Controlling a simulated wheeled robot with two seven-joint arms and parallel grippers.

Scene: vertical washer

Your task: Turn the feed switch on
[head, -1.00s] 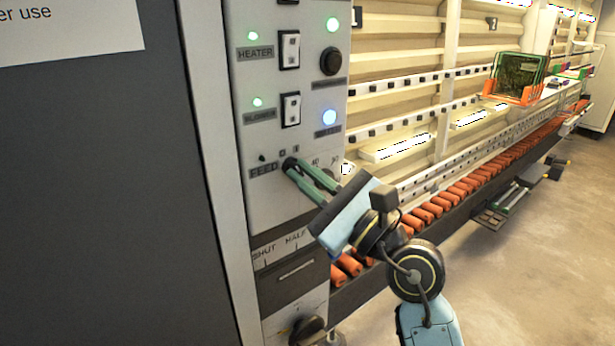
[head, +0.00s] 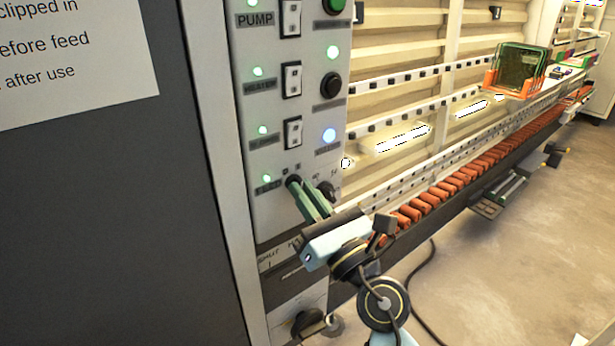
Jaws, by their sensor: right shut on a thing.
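The feed switch is a dark rotary knob (head: 293,181) low on the grey control panel (head: 283,222), beside the FEED label (head: 268,184). The small lamp above the label (head: 266,178) glows green. My right gripper (head: 297,187) has its green fingers shut on the knob, hiding part of it. My left gripper is not in view.
Above are the blower rocker switch (head: 293,133), the heater switch (head: 291,80) and the pump switch (head: 290,18), with green lamps lit. Another dark knob (head: 326,190) sits just right of my fingers. Orange conveyor rollers (head: 470,180) run to the right; a rack with glass (head: 518,73) stands far along.

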